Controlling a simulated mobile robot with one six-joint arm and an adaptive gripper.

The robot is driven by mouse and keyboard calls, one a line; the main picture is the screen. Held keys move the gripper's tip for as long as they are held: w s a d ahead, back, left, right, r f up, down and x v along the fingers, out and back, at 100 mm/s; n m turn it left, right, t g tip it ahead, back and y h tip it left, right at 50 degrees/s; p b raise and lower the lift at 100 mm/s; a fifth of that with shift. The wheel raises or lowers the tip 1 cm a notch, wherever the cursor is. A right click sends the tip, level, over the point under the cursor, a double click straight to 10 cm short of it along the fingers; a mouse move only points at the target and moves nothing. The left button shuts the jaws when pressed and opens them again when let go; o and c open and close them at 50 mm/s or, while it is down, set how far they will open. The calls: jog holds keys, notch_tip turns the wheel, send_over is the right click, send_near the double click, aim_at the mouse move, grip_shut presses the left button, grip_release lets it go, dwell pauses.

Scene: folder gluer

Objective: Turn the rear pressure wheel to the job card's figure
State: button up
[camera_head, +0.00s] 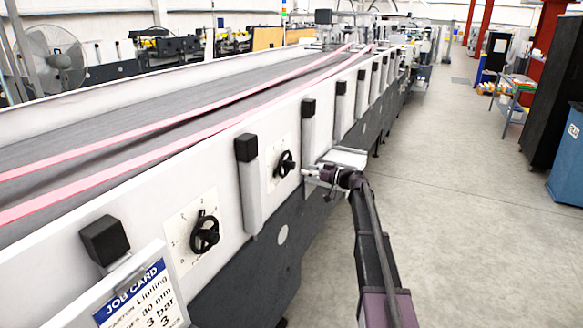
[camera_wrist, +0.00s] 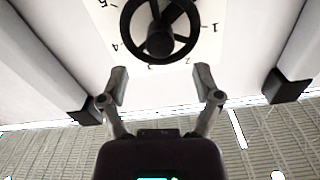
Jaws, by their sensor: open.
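Two black handwheels sit on white dial plates along the machine's side. The farther wheel (camera_head: 285,163) is beside my gripper (camera_head: 312,173); the nearer wheel (camera_head: 205,235) is closer to the camera. In the wrist view a wheel (camera_wrist: 160,42) fills the top middle, its dial plate (camera_wrist: 205,50) showing figures around it, among them 1, 4 and 5. My gripper also shows there (camera_wrist: 160,82), its fingers spread, apart from the wheel and empty. The wheel's setting cannot be read. The job card (camera_head: 150,292) stands at the lower left; its visible lines include 80 mm, 3 bar and 3.
Upright bars with black caps (camera_head: 246,148) stick out on either side of the wheels; in the wrist view they flank the gripper. Pink belts (camera_head: 140,143) run along the machine top. The grey floor (camera_head: 465,200) to the right is clear, with a blue bin (camera_head: 566,165) at the edge.

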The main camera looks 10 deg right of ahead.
aim_at(292, 166)
jog(key=shift+x, duration=3.4)
grip_shut()
